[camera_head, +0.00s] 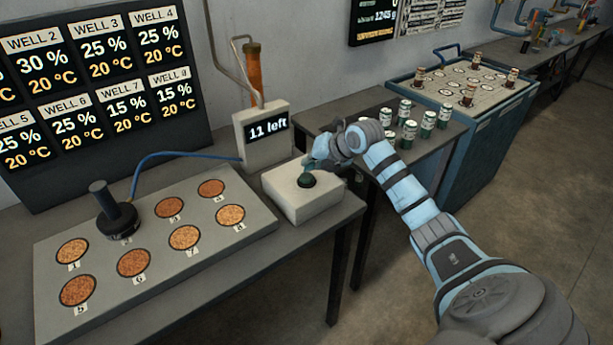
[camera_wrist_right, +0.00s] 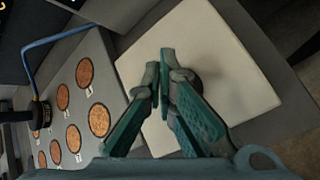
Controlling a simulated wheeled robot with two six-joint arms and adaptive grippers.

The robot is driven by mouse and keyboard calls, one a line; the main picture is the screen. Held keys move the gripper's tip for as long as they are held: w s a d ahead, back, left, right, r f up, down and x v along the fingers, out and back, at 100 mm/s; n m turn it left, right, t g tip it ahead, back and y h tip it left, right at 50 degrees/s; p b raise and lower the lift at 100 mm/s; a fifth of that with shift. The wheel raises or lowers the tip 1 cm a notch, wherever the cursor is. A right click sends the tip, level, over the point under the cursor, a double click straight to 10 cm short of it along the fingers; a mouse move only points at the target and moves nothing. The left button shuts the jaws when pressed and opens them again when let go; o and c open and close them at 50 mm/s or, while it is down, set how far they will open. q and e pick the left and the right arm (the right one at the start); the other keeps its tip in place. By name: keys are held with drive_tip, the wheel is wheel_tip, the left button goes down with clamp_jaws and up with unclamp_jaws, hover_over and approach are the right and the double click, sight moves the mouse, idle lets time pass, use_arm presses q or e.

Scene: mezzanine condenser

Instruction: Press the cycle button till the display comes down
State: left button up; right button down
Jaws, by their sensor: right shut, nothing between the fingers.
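The cycle button (camera_head: 307,181) is a dark round knob on top of a pale box (camera_head: 293,205) at the right end of the bench. The display (camera_head: 267,131) on the pale post behind it reads "11 left". My right gripper (camera_head: 314,168) is shut and empty, with its fingertips right over the button. I cannot tell whether they touch it. In the right wrist view the shut fingers (camera_wrist_right: 161,72) stand over the pale box top (camera_wrist_right: 135,65) and hide most of the button. My left gripper is not in view.
A grey plate (camera_head: 225,249) with several numbered wells and a black handled tool (camera_head: 118,215) is at left. Several small jars (camera_head: 409,134) stand on the side table beyond my right wrist, before a teal crate (camera_head: 481,151).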

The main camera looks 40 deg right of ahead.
sight(309, 175)
drive_tip(key=shift+f, duration=0.1)
idle(0.6)
drive_tip(key=shift+f, duration=0.3)
drive_tip(key=shift+f+b, duration=0.4)
drive_tip(key=shift+f, duration=0.2)
idle(0.7)
drive_tip(key=shift+r+p, duration=1.05)
drive_tip(key=shift+r, duration=0.1)
wheel_tip(309, 175, up, 5)
drive_tip(key=p, duration=0.4)
drive_tip(key=shift+p, duration=0.4)
